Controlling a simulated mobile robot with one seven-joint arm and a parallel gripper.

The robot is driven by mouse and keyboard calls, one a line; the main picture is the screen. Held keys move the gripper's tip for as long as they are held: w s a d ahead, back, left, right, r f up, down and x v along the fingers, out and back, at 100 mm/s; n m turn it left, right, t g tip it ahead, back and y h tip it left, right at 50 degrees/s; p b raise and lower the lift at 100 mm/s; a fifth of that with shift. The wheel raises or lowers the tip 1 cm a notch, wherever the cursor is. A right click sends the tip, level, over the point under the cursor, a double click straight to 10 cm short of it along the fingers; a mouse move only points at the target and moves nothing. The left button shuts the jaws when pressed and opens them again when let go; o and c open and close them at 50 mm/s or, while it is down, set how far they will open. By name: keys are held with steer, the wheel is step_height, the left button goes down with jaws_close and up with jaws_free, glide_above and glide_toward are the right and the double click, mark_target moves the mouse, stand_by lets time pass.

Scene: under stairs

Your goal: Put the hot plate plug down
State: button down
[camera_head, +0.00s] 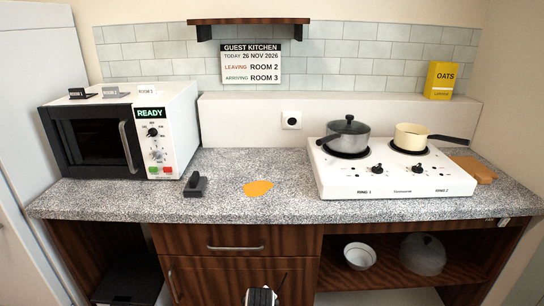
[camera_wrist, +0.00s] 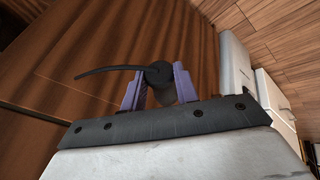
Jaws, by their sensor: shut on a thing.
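My gripper (camera_head: 262,297) is at the bottom of the head view, in front of the cabinet and below the counter's front edge. In the wrist view its purple fingers (camera_wrist: 157,90) are shut on the black plug (camera_wrist: 159,74). A short black length of cable (camera_wrist: 105,70) sticks out to the left of the plug. The plug is clear of the counter. The white hot plate (camera_head: 395,182) stands on the right of the counter, with a grey lidded pot (camera_head: 347,140) and a cream pan (camera_head: 411,139) on its rings. The wall socket (camera_head: 291,120) is empty.
The speckled counter (camera_head: 290,203) has free room left of the hot plate, around an orange patch (camera_head: 258,188). A dark grey object (camera_head: 195,185) lies near the microwave (camera_head: 125,135). A wooden board (camera_head: 474,168) lies right of the hot plate. A bowl (camera_head: 360,256) stands on the shelf below.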

steer(key=s+d+f+m+g+h, duration=0.1)
steer(key=s+d+f+m+h, duration=0.3)
steer(key=s+f+m, duration=0.4)
step_height(320, 180, down, 2)
steer(key=m, duration=0.2)
steer(key=shift+s+d+m+h, duration=0.25)
steer(key=shift+s+m+h, duration=0.1)
steer(key=shift+m+h, duration=0.05)
